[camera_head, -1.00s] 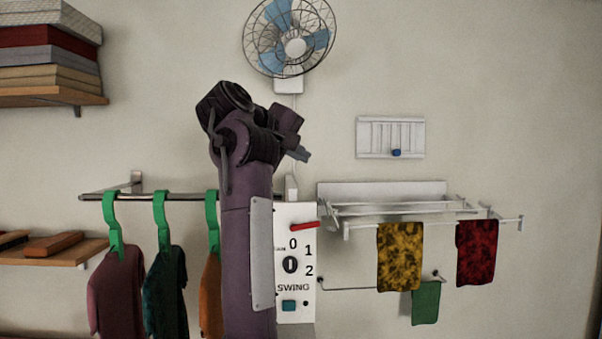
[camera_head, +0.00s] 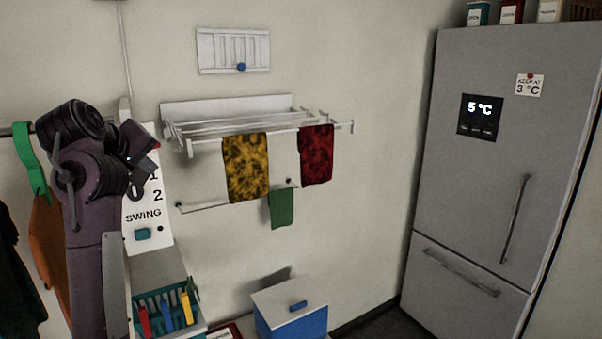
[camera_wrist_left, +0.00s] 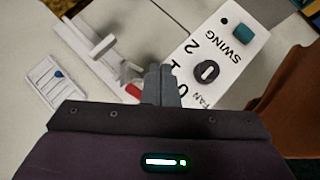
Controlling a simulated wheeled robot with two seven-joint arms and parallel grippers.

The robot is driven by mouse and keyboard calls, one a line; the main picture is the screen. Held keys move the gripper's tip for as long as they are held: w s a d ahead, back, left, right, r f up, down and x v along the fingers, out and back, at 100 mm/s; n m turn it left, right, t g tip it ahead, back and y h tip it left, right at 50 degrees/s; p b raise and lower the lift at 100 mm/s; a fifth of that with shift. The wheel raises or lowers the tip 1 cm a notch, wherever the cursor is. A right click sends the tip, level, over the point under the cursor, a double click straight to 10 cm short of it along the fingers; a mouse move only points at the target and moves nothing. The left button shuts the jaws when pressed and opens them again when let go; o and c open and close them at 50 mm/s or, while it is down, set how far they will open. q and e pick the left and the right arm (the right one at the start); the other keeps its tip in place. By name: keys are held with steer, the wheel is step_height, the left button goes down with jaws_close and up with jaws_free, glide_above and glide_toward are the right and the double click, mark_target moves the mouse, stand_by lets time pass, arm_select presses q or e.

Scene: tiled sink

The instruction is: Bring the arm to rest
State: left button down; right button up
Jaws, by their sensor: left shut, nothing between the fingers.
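My left arm rises from the bottom left of the head view, bent at the top. Its left gripper (camera_head: 138,190) is at the upper end of the arm, partly hidden by the wrist, and overlaps the white fan switch panel (camera_head: 143,216) in the picture. In the left wrist view the two fingers of the left gripper (camera_wrist_left: 161,86) are together with nothing between them. I cannot tell the exact gap to the panel. My right gripper is not in view.
A drying rack (camera_head: 240,118) with yellow and red cloths is on the wall. A teal basket (camera_head: 150,300) with coloured pegs stands below the panel. A blue box (camera_head: 290,318) is beyond it, and a grey fridge (camera_head: 500,180) stands at the right. Clothes hang at the left.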

arm_select(q)
steer(key=s+d+f+m+g, duration=0.15)
steer(key=s+f, duration=0.25)
steer(key=f, duration=0.6)
steer(key=s+d+f+m+g+y, duration=0.15)
steer(key=s+f, duration=0.25)
steer(key=f, duration=0.6)
steer(key=s+d+f+m+g, duration=0.1)
steer(key=s+d+f+m, duration=0.2)
steer(key=f, duration=0.7)
steer(key=s+d+f+m+g, duration=0.15)
steer(key=s+f, duration=0.25)
steer(key=s, duration=0.4)
steer(key=s+d+f+m+g+h, duration=0.1)
steer(key=s+d+f+m, duration=0.1)
steer(key=s+f, duration=0.45)
steer(key=s+d+f+m+g, duration=0.2)
steer(key=s+f, duration=0.1)
steer(key=s, duration=0.6)
step_height(320, 180, down, 34)
steer(key=s+r+b, duration=0.1)
steer(key=s+b, duration=0.2)
steer(key=s+a+f+g+b, duration=0.2)
steer(key=s+a+f, duration=0.1)
steer(key=s+f, duration=1.5)
steer(key=shift+s+a+f+m+b, duration=0.2)
steer(key=shift+a+f+m+b, duration=0.2)
steer(key=shift+f, duration=0.5)
